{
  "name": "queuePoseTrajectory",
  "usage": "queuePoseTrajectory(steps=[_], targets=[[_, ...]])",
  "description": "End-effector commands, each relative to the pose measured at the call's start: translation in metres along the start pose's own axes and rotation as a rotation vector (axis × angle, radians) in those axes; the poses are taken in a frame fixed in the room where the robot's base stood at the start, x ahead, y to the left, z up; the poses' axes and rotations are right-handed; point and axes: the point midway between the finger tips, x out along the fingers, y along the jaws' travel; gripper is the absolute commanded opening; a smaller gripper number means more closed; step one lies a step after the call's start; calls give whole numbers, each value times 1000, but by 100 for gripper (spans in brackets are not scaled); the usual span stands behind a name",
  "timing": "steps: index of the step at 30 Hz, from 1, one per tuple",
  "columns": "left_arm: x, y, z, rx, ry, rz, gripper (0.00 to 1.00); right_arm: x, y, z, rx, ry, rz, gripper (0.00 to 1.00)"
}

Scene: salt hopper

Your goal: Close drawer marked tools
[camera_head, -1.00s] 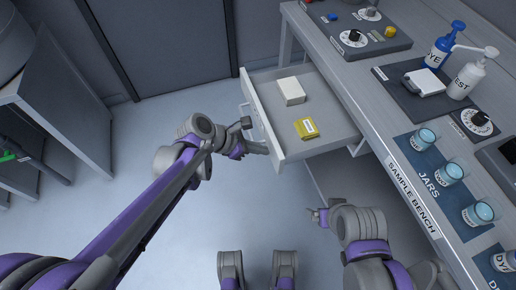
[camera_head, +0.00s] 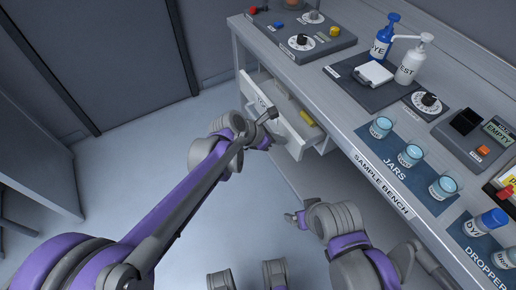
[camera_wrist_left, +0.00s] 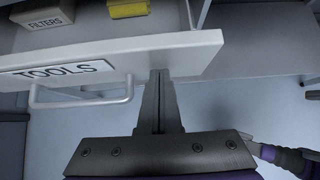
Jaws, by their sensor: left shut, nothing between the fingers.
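The white drawer marked TOOLS (camera_wrist_left: 110,58) is partly open under the bench; its front also shows in the head view (camera_head: 294,146). Its bar handle (camera_wrist_left: 85,103) is left of my fingers. Inside are a box labelled FILTERS (camera_wrist_left: 42,18) and a yellow item (camera_wrist_left: 128,9); the yellow item also shows in the head view (camera_head: 307,118). My left gripper (camera_wrist_left: 160,76) is shut and empty, its tips at the lower edge of the drawer front, seemingly touching it. My right gripper (camera_head: 291,217) is low in front of the bench; its finger gap is too small to tell.
The sample bench (camera_head: 330,117) runs above the drawer, with jars (camera_head: 410,155), a dye bottle (camera_head: 383,35), a test bottle (camera_head: 413,60) and a control panel (camera_head: 300,37) on top. The floor (camera_head: 120,170) at left is clear.

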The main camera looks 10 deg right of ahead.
Motion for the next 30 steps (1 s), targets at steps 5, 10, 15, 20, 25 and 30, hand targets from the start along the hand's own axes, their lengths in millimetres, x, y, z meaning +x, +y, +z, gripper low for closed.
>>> queuePoseTrajectory(steps=[5,10,15,20,25,30], targets=[[27,0,28,2,-1,-2,0,-3,0,-1,0,1,0,90],[43,0,44,1,-1,0,0,-4,0,-2,0,2,0,90],[51,0,52,-1,-1,0,0,-5,0,-2,0,2,0,90],[54,0,55,-1,-2,1,0,-5,0,-2,0,2,0,90],[55,0,56,-1,-5,2,0,-5,0,-2,0,2,0,90],[55,0,57,-1,-6,1,0,-5,0,-2,0,2,0,90]])
